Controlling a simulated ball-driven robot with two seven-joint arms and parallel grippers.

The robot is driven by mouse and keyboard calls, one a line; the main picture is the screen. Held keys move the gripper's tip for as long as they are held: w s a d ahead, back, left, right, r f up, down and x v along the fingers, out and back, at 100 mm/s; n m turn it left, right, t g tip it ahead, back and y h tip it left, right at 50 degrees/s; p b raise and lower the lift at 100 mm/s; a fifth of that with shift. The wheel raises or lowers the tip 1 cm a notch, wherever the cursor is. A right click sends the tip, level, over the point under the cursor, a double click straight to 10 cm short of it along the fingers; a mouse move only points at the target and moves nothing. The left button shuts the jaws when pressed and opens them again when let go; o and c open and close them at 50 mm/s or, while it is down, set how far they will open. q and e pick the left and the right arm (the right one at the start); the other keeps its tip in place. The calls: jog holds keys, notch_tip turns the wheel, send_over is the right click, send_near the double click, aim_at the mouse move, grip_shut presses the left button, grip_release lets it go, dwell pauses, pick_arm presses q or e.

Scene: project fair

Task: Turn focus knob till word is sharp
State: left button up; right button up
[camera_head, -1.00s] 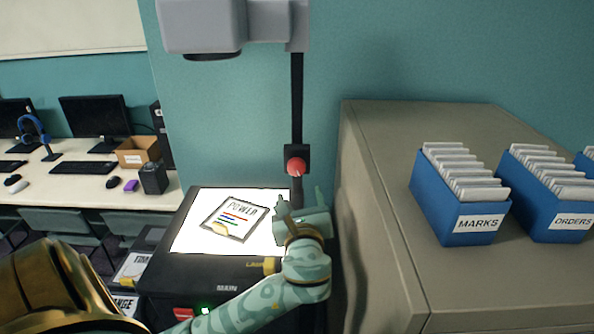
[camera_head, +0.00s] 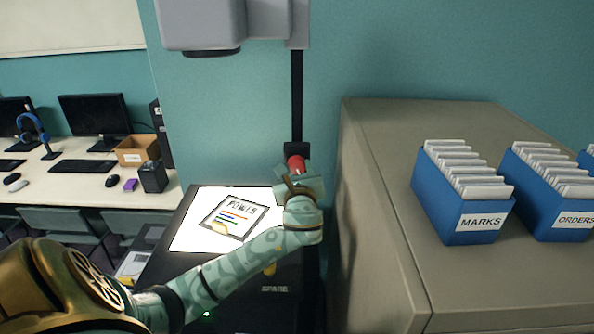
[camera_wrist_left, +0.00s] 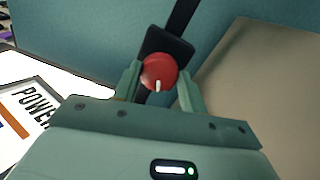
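The red focus knob (camera_head: 296,163) sits on a black block on the upright post of the overhead projector. In the left wrist view the knob (camera_wrist_left: 158,72) lies between the two fingers of my left gripper (camera_wrist_left: 160,88), its white mark pointing down. The fingers stand either side of it; contact is not clear. In the head view my left gripper (camera_head: 293,180) is just below the knob and partly hides it. A sheet with the word POWER (camera_head: 240,214) lies on the lit projector stage (camera_head: 190,236). No projected word is in view. My right gripper is not in view.
The projector head (camera_head: 212,28) hangs above the stage. A grey cabinet (camera_head: 400,135) stands close on the right, with blue card boxes marked MARKS (camera_head: 445,205) and ORDERS (camera_head: 540,205). A desk with computers (camera_head: 60,190) is at the back left.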

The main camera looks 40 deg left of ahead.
pick_arm(q)
jog(key=shift+c, duration=1)
jog(key=n+p, duration=0.2)
jog(key=shift+s+r+n, duration=0.1)
jog(key=shift+r+n, duration=0.15)
jog(key=shift+n, duration=0.05)
jog(key=shift+n+p, duration=0.5)
jog(key=shift+n, duration=0.3)
jog(key=shift+f+n, duration=0.2)
jog(key=shift+n, duration=0.5)
jog(key=o, duration=1)
jog(key=shift+a, duration=0.1)
jog(key=v, duration=1.6)
jog(key=shift+s+r, duration=0.1)
jog(key=shift+r, duration=0.2)
